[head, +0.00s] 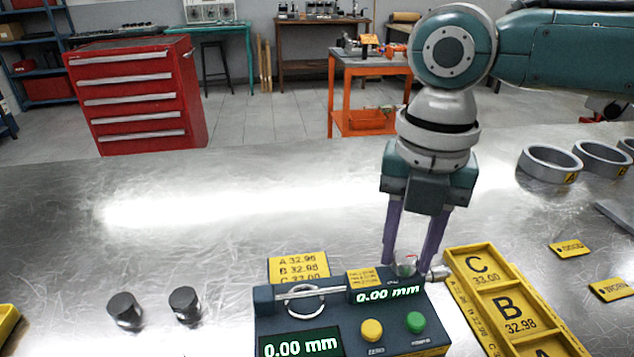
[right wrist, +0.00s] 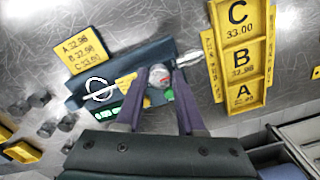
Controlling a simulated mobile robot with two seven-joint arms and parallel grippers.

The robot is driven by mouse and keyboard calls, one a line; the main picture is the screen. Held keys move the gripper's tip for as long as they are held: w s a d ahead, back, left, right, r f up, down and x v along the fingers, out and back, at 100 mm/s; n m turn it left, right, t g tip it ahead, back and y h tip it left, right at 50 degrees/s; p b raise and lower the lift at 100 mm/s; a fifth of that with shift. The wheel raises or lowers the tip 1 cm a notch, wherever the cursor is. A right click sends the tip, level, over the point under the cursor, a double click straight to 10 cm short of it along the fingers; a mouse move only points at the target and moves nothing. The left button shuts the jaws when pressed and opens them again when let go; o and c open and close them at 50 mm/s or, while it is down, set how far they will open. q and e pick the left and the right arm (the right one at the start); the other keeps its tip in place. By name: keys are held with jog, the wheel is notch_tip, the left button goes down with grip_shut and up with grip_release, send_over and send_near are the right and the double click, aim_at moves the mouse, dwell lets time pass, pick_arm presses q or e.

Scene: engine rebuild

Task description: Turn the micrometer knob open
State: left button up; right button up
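The micrometer gauge (head: 268,315) is a dark blue box on the metal table, with two displays that both read 0.00 mm. A pale ring (head: 305,314) sits at its measuring bar. A small round knob (head: 405,267) with a red mark is on its top right; it also shows in the right wrist view (right wrist: 160,76). A silver thimble (head: 438,273) sticks out at the right end. My right gripper (head: 408,266) points down, its purple fingers open on either side of the round knob, with a gap visible. My left gripper is not in view.
A yellow tray (head: 473,290) marked C, B and A lies just right of the gauge. Two dark cylinders (head: 185,305) stand to its left. Grey rings (head: 549,164) are at the far right. The table's middle left is clear.

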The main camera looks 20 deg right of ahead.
grip_shut()
